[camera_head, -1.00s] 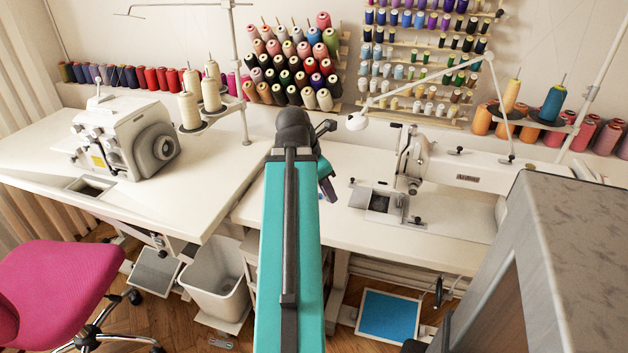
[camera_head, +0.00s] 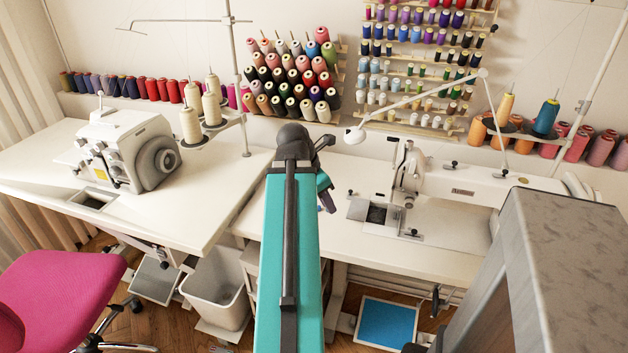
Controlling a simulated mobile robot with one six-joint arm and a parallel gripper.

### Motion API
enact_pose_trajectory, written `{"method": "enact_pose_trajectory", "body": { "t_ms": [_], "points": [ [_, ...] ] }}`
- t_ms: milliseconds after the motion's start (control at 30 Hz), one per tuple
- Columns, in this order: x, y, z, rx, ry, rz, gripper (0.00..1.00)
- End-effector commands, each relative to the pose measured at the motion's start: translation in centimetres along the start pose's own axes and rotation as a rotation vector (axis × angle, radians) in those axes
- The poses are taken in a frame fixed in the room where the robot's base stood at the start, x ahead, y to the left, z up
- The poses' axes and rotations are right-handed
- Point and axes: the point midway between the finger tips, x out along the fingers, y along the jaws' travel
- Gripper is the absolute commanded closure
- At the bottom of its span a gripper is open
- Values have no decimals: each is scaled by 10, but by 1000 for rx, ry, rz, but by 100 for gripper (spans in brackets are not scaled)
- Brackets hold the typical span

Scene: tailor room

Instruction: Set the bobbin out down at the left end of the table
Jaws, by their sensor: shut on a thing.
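My gripper (camera_head: 326,195) shows just right of the end of my teal arm, above the left part of the white sewing table (camera_head: 350,230). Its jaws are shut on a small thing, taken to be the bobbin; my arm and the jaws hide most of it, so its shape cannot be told. The left end of this table is partly behind my arm. It meets a second white table (camera_head: 215,200) on the left.
A sewing machine (camera_head: 460,185) stands right of my gripper, with a lamp (camera_head: 355,135) above the table. An overlock machine (camera_head: 130,150) and cone spools (camera_head: 190,125) stand on the left table. A grey-topped cabinet (camera_head: 580,240) is near at right, a pink chair (camera_head: 60,295) front left.

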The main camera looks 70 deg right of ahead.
Motion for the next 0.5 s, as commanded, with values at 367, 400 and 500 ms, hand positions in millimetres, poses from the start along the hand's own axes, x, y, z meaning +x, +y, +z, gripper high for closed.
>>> {"method": "enact_pose_trajectory", "body": {
  "t_ms": [367, 400, 500],
  "points": [
    [-2, 6, 3, -1, 0, -2, 100],
    [-2, 7, 3, -1, 0, -2, 100],
    [-2, 9, 4, 0, 0, -1, 100]
  ]
}}
